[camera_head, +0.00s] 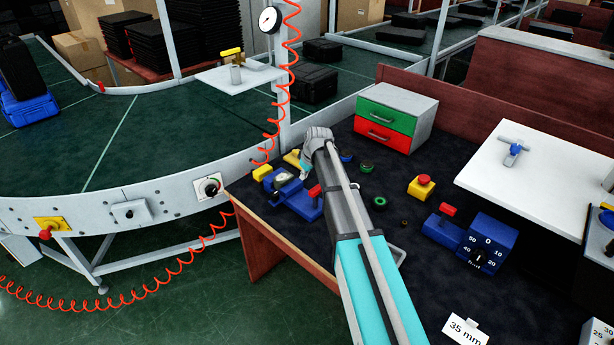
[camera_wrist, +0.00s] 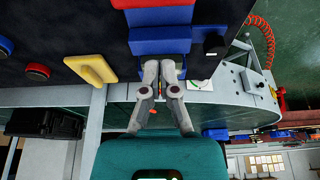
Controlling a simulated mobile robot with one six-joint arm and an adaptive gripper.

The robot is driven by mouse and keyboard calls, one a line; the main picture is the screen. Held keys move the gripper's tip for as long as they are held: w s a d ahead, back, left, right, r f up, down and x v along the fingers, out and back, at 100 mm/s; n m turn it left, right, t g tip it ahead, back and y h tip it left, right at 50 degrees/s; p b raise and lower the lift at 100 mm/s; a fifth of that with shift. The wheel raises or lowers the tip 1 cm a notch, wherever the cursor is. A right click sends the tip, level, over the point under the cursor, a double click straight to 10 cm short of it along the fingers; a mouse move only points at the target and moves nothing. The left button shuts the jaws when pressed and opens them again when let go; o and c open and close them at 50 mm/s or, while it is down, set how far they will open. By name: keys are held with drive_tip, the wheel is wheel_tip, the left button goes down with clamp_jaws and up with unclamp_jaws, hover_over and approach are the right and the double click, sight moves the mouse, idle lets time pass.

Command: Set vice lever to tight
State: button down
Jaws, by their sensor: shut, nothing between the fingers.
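The blue vice (camera_head: 300,203) stands near the left edge of the dark workbench, with a red lever (camera_head: 314,190) on its right side. My gripper (camera_head: 304,174) is just behind the vice in the head view. In the wrist view my gripper (camera_wrist: 159,66) is shut and empty, its tips by the blue body's lower edge; I cannot tell whether they touch. My arm partly hides this area.
A yellow block (camera_wrist: 92,70) lies beside the vice. On the bench are a green-and-red drawer box (camera_head: 395,115), a yellow-red emergency button (camera_head: 421,187) and a blue dial box (camera_head: 487,245). The curved conveyor (camera_head: 130,165) runs along the left.

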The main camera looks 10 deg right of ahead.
sight(316, 198)
drive_tip(key=shift+b+x, duration=1.25)
drive_tip(key=shift+x, duration=0.35)
drive_tip(key=s, duration=0.1)
drive_tip(key=d, duration=0.1)
drive_tip(key=s+d, duration=0.1)
drive_tip(key=shift+s+r, duration=0.25)
drive_tip(key=shift+s, duration=0.1)
drive_tip(key=shift+s+d, duration=0.2)
drive_tip(key=shift+s, duration=0.1)
drive_tip(key=shift+d, duration=0.2)
drive_tip(key=shift+a, duration=0.35)
drive_tip(key=shift+s, duration=0.15)
